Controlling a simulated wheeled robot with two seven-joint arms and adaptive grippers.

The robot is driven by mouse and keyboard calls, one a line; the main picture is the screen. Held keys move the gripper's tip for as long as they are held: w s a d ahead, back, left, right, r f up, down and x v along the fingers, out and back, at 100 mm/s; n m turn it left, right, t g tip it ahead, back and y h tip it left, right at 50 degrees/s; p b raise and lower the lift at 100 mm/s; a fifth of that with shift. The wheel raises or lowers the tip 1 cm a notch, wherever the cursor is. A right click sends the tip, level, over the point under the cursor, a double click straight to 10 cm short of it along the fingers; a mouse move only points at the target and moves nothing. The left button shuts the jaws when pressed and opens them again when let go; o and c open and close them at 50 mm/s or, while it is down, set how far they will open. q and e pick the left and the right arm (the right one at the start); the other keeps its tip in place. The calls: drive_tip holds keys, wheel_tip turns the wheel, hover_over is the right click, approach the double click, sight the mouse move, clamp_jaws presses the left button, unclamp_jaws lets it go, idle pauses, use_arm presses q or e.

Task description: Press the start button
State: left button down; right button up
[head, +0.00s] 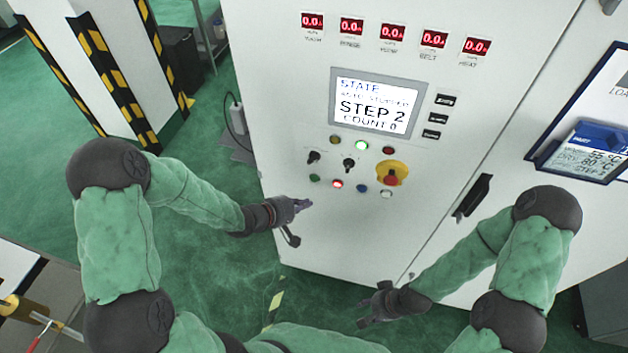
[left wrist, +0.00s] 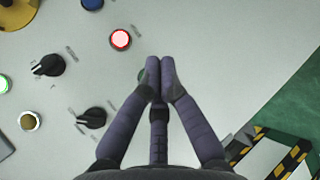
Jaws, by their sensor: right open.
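A white control cabinet (head: 330,235) carries a row of small buttons below its screen. A green button (head: 314,177) is at the left end of that row, beside a lit red button (head: 337,184). The button labels are too small to read. My left gripper (head: 303,204) is in front of the panel, just below the green button. In the left wrist view its fingertips (left wrist: 160,76) meet and hold nothing. They partly hide the green button (left wrist: 142,76); the lit red button (left wrist: 120,39) is clear. I cannot tell whether they touch the panel. My right gripper (head: 370,304) is open and empty, low before the cabinet.
The screen (head: 375,104) reads STEP 2, COUNT 0. Black rotary switches (head: 348,164) and a yellow-ringed red emergency stop (head: 391,175) sit near the buttons. A black door handle (head: 473,197) is at right. A striped pillar (head: 110,85) stands at left.

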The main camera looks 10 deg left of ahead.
sight(314, 178)
use_arm(q)
drive_tip(key=w, duration=0.6)
drive_tip(key=shift+d, duration=0.1)
idle(1.4)
drive_tip(key=shift+w+p, duration=0.45)
drive_tip(key=shift+p, duration=0.2)
